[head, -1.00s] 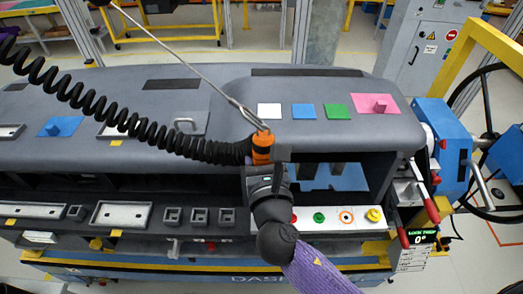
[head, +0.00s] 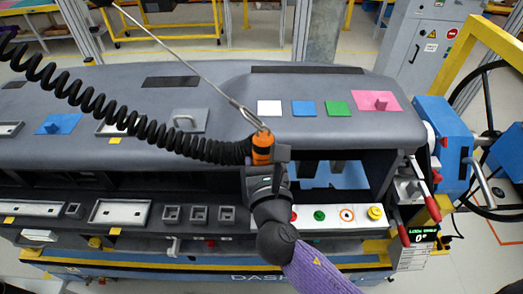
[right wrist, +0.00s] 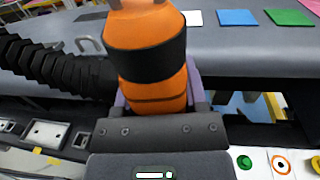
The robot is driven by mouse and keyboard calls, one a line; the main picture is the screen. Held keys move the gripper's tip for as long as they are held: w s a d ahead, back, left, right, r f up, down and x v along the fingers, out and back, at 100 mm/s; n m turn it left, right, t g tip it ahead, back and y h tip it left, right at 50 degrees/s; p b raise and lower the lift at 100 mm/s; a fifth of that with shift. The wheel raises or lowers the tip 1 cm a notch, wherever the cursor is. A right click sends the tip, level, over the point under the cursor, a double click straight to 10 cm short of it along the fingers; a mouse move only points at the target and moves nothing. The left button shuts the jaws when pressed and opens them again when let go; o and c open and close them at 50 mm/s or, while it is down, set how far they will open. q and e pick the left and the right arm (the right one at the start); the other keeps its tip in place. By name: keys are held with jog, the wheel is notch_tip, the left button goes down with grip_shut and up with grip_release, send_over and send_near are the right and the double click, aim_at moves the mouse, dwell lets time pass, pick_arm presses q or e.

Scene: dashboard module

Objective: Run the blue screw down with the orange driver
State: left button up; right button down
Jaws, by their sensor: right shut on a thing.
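The orange driver (head: 262,141) stands roughly upright at the middle of the dashboard module, in front of its upper face. It hangs from a hook and steel cable, with a black coiled hose (head: 110,112) running off to the left. My right gripper (head: 266,166) is shut around the driver's body, and the arm reaches up from the lower right. In the right wrist view the driver's orange body with a black band (right wrist: 147,50) fills the space between the jaws. The driver's lower tip is hidden behind my gripper. I cannot make out the blue screw. My left gripper is out of view.
White (head: 269,108), blue (head: 303,108), green (head: 338,107) and pink (head: 376,101) pads lie on the dashboard top. An open bay (head: 335,175) is right of the driver, above a button strip (head: 335,217). A blue clamp unit with a handwheel (head: 450,140) stands at the right.

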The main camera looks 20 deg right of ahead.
aim_at(262, 136)
jog(key=shift+f, duration=0.35)
dwell(0.6)
jog(key=shift+f+p, duration=0.25)
jog(key=shift+p, duration=0.05)
dwell(1.5)
jog(key=shift+f, duration=0.25)
dwell(1.2)
jog(key=shift+r+p, duration=0.8)
jog(key=shift+p, duration=0.25)
notch_tip(262, 136, up, 5)
jog(key=p, duration=0.5)
jog(key=shift+f, duration=0.2)
